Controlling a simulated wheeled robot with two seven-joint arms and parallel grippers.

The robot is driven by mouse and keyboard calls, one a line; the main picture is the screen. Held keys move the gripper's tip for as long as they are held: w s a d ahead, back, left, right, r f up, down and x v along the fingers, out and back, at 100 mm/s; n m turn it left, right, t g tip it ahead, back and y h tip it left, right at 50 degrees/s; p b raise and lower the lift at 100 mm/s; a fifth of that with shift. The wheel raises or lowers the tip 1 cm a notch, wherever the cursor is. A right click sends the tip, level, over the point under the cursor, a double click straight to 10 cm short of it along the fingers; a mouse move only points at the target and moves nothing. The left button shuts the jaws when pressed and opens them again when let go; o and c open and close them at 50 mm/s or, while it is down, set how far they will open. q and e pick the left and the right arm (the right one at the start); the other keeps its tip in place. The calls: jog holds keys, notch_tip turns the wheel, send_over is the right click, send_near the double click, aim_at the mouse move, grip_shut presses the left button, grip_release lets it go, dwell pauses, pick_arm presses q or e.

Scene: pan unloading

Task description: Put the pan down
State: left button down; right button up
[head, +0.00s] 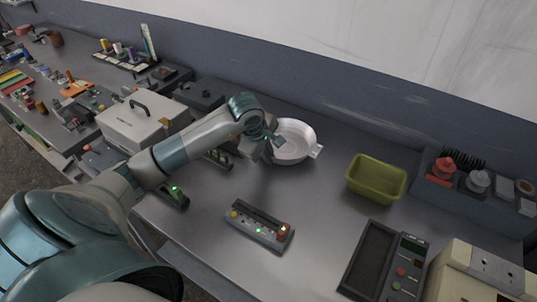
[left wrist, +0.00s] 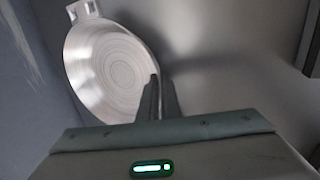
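The pan (head: 296,134) is a round, pale metal dish with a short tab handle. In the head view it is at the back middle of the bench, with its handle toward the right. My left gripper (head: 276,145) is at the pan's near-left rim. In the left wrist view the pan (left wrist: 110,70) fills the upper left, its handle at the top. The left gripper's dark fingers (left wrist: 160,98) are close together, with the rim between them. Whether the pan's underside touches the bench is hidden. My right gripper is in neither view.
A yellow-green bin (head: 377,180) stands right of the pan. A control box with lit buttons (head: 259,228) sits in front. A white case (head: 142,122) is at left, and a dark panel (head: 369,262) at front right. Bare grey bench (head: 310,200) lies between pan, bin and control box.

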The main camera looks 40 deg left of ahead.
pick_arm(q)
jog(key=shift+f, duration=0.3)
jog(key=shift+f, duration=0.2)
jog(key=c, duration=2.3)
grip_release()
jog(key=shift+o, duration=0.2)
jog(key=shift+r, duration=0.15)
jog(key=shift+s+r, duration=0.15)
jog(key=shift+r, duration=0.4)
jog(key=b+v, duration=0.3)
jog(key=v, duration=0.8)
